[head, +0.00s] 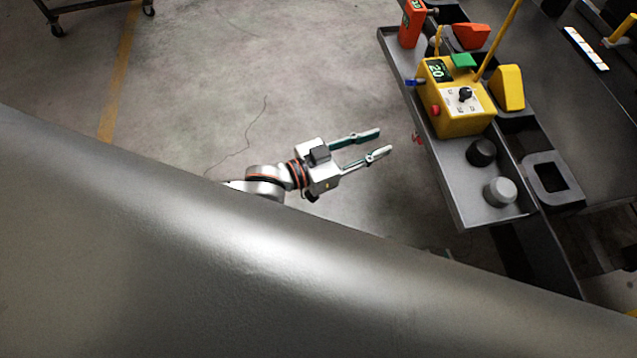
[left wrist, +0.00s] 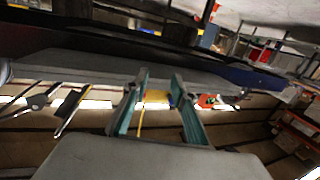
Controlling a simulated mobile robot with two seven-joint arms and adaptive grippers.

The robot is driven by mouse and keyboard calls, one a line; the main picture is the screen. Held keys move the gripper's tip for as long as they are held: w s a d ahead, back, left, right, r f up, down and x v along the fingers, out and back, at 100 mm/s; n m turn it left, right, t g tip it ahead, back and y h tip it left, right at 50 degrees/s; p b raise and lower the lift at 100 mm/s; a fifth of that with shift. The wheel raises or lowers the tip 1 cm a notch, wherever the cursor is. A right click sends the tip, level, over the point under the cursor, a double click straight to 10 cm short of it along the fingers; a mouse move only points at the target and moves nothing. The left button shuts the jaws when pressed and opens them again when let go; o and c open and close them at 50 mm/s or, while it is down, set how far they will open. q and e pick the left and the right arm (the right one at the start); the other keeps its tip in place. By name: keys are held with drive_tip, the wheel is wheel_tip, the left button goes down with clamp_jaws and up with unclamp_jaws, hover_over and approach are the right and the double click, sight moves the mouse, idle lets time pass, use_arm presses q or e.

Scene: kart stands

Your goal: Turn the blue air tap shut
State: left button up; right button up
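A small blue piece (head: 411,82), which looks like the blue air tap, sticks out from the left side of a yellow box (head: 458,118) on the stand's tray. It is too small to tell how its handle is turned. My left gripper (head: 384,141) is open and empty, left of the tray and apart from it, below and left of the blue piece in the head view. In the left wrist view its two teal fingers (left wrist: 160,72) stand apart with nothing held between them. I cannot pick out the tap there. My right gripper is not in view.
The grey tray (head: 455,190) also holds a black knob (head: 481,151), a grey knob (head: 500,191) and an orange-red device (head: 411,24). A small red part (head: 417,138) is at the tray's left edge. Open floor (head: 200,90) lies left of the stand.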

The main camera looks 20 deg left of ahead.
use_arm(q)
drive_tip(key=s+a+f+n+y, duration=0.3)
drive_tip(key=s+a+f+y, duration=0.3)
drive_tip(key=a+f, duration=0.4)
wheel_tip(320, 180, down, 2)
drive_tip(key=shift+s+f+y, duration=0.1)
drive_tip(key=shift+s+y, duration=0.2)
drive_tip(key=shift+s, duration=0.5)
